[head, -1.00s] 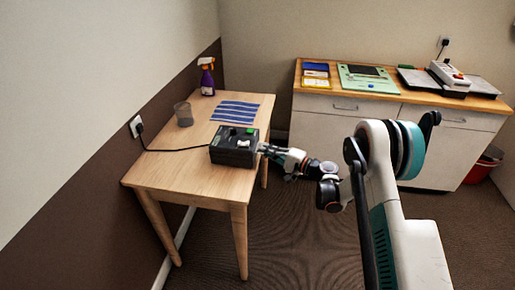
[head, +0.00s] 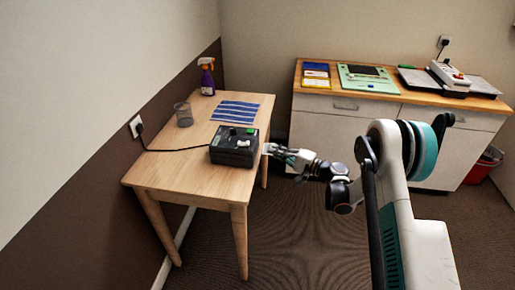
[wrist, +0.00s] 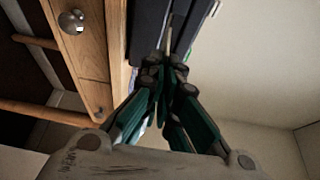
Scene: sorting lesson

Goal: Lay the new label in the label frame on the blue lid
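A small pale label (wrist: 169,38) shows edge-on as a thin strip between my fingertips in the wrist view. In the head view it is a pale patch (head: 266,148) at the tip of my gripper (head: 271,149). My gripper is shut on it, at the right side of the black label printer (head: 233,154) and apart from it. The printer stands on the wooden table with a green part on top. The blue lid (head: 316,66) lies at the left end of the far counter. Its label frame is too small to make out clearly.
A yellow lid (head: 316,83) lies in front of the blue one. The table (head: 180,172) also holds a cup (head: 183,115), a spray bottle (head: 207,78) and a striped cloth (head: 235,108). Open floor separates table and counter.

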